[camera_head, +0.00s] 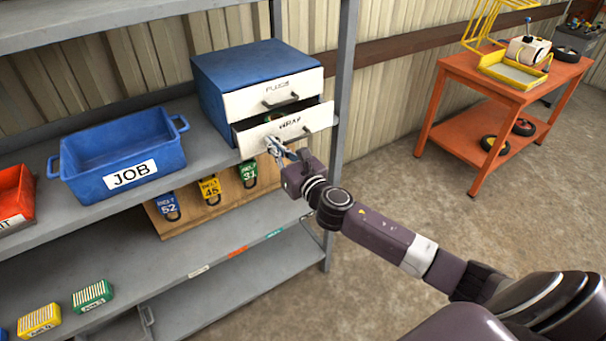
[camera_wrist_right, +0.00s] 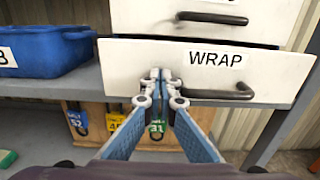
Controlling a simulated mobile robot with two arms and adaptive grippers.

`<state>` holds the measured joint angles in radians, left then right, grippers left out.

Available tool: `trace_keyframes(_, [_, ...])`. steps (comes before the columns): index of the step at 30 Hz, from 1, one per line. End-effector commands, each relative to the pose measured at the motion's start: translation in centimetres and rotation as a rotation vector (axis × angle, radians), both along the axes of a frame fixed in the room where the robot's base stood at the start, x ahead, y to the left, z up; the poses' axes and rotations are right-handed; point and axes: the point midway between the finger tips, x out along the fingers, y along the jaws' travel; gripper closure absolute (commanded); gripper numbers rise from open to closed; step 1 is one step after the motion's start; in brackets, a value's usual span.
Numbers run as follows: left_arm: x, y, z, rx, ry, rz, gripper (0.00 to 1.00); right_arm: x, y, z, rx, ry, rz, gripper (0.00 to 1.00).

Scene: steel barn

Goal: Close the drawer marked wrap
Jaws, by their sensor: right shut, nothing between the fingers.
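The drawer marked WRAP (camera_head: 287,129) is the lower drawer of a blue cabinet (camera_head: 254,64) on the shelf. It stands partly open, with its white front ahead of the cabinet and a dark gap above it. In the right wrist view the WRAP front (camera_wrist_right: 135,62) fills the upper middle, with its dark handle (camera_wrist_right: 216,94) to the right of the fingers. My right gripper (camera_head: 273,145) is shut and empty at the lower left part of the drawer front; it also shows in the wrist view (camera_wrist_right: 161,80). I cannot tell whether the fingertips touch the front. My left gripper is not in view.
The upper drawer (camera_head: 273,94) looks shut. A blue JOB bin (camera_head: 122,152) stands left of the cabinet on the same shelf. Numbered belt tags (camera_head: 208,190) hang on a board below. A shelf post (camera_head: 345,120) stands close right of the drawer. An orange cart (camera_head: 505,95) is farther right.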

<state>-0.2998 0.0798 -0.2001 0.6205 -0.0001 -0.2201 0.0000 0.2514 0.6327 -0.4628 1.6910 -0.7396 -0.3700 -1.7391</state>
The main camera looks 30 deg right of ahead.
Motion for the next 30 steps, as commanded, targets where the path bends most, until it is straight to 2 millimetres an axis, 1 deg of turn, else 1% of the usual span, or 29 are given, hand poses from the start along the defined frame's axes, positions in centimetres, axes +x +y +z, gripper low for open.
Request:
trace_keyframes(1, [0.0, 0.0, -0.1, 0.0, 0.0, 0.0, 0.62, 1.2, 0.1, 0.1, 0.0, -0.002, -0.001, 1.0])
trace_keyframes(6, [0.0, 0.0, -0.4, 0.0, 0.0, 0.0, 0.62, 3.9, 0.3, 0.0, 0.0, -0.001, 0.0, 1.0])
trace_keyframes(12, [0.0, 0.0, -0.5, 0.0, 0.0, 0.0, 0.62, 5.7, 0.5, -0.1, 0.0, 0.0, 0.0, 1.0])
trace_keyframes(18, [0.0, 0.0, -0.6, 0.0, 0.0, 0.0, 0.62, 6.2, 0.5, 0.0, 0.001, 0.0, 0.0, 1.0])
trace_keyframes(30, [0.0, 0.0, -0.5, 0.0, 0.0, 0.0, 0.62, 6.3, 0.3, 0.3, 0.0, -0.005, -0.002, 1.0])
